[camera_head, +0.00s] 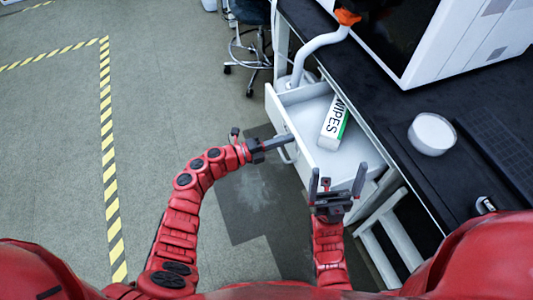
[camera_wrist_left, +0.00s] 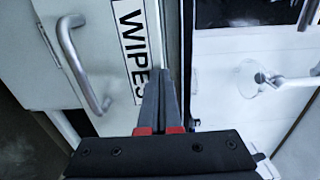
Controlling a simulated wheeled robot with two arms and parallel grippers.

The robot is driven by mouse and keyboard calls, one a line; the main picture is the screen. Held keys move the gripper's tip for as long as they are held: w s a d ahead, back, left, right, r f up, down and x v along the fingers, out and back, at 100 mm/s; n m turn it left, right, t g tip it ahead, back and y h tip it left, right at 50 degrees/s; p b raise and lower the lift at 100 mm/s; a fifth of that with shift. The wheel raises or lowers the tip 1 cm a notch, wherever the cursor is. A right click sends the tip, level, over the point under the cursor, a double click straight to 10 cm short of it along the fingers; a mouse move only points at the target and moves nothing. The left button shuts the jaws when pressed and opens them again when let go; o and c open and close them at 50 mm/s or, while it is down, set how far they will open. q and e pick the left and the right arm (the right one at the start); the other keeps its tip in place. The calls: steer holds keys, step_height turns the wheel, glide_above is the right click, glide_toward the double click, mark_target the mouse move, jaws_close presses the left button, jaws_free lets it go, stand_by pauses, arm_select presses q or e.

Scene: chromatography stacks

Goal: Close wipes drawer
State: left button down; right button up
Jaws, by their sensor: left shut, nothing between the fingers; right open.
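The white wipes drawer (camera_head: 306,108) is pulled open from under the black bench in the head view. A white and green wipes box (camera_head: 334,124) lies inside it. Its front has a metal handle (camera_wrist_left: 75,62), beside a "WIPES" label (camera_wrist_left: 132,40) in the left wrist view. My left gripper (camera_head: 291,138) is shut and empty, its tips at the drawer front near the handle; in the left wrist view its fingers (camera_wrist_left: 165,75) overlap the label's edge. I cannot tell whether they touch. My right gripper (camera_head: 337,172) is open and empty, near the drawer's lower corner.
The black bench top (camera_head: 390,115) carries a large white instrument (camera_head: 455,45) and a round white dish (camera_head: 432,133). A white curved arm (camera_head: 312,48) with an orange joint rises by the drawer's far end. A wheeled stool (camera_head: 250,45) stands behind. The floor at left is clear.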

arm_select(q)
steer(key=b+x, duration=0.4)
steer(key=x, duration=0.6)
steer(key=b+x, duration=0.4)
steer(key=x, duration=0.7)
steer(key=shift+w+f, duration=0.1)
steer(key=shift+f, duration=0.15)
steer(key=shift+w+d+r+b, duration=0.1)
steer(key=shift+d+b, duration=0.2)
steer(key=shift+d, duration=0.1)
steer(key=shift+d+r, duration=0.1)
steer(key=shift+r, duration=0.1)
steer(key=shift+r, duration=0.1)
